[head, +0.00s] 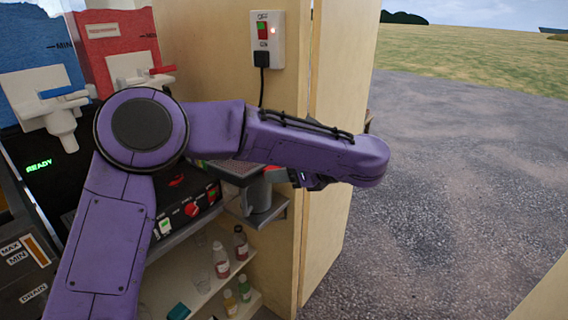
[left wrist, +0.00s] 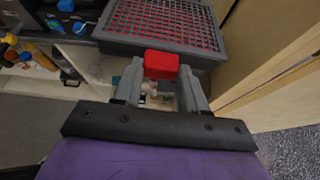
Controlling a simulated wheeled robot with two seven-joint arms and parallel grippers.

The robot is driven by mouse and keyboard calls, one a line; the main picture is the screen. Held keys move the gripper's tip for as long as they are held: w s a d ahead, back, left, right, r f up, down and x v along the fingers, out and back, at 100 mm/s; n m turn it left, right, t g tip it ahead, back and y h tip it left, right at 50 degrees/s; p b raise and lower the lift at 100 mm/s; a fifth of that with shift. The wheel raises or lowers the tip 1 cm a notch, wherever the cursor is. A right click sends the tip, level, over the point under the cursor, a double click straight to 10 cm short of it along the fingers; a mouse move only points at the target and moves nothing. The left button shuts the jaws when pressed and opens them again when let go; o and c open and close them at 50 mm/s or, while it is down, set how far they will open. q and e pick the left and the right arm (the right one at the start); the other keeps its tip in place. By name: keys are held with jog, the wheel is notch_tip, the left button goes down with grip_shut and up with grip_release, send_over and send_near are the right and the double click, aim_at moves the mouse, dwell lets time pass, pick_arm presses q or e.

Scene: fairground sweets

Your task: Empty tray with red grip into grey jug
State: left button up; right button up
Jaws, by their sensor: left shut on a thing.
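My left gripper (left wrist: 161,78) is shut on the red grip (left wrist: 161,63) of a dark grey tray (left wrist: 150,48). The tray has a grille over a red inside. In the head view my purple left arm hides most of the tray (head: 236,172) and most of the gripper (head: 296,176). The grey jug (head: 258,200) stands upright on a small grey shelf by the wooden panel. The tray is above the jug in the head picture; how far above, I cannot tell. My right gripper is not in view.
Red (head: 118,45) and blue (head: 38,62) dispensers rise behind. Bottles (head: 241,243) stand on shelves below. A wooden panel (head: 325,130) is close on the right, with open paved ground beyond.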

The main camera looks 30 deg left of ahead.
pick_arm(q)
jog(key=w+a+r+m+g+h+p, duration=0.3)
jog(key=r+p, duration=0.5)
jog(key=p, duration=1.3)
jog(key=shift+w+a+m+g+h, duration=0.3)
jog(key=shift+w+m+g+h, duration=0.6)
jog(key=shift+w+g, duration=0.5)
jog(key=shift+r, duration=0.1)
dwell(2.1)
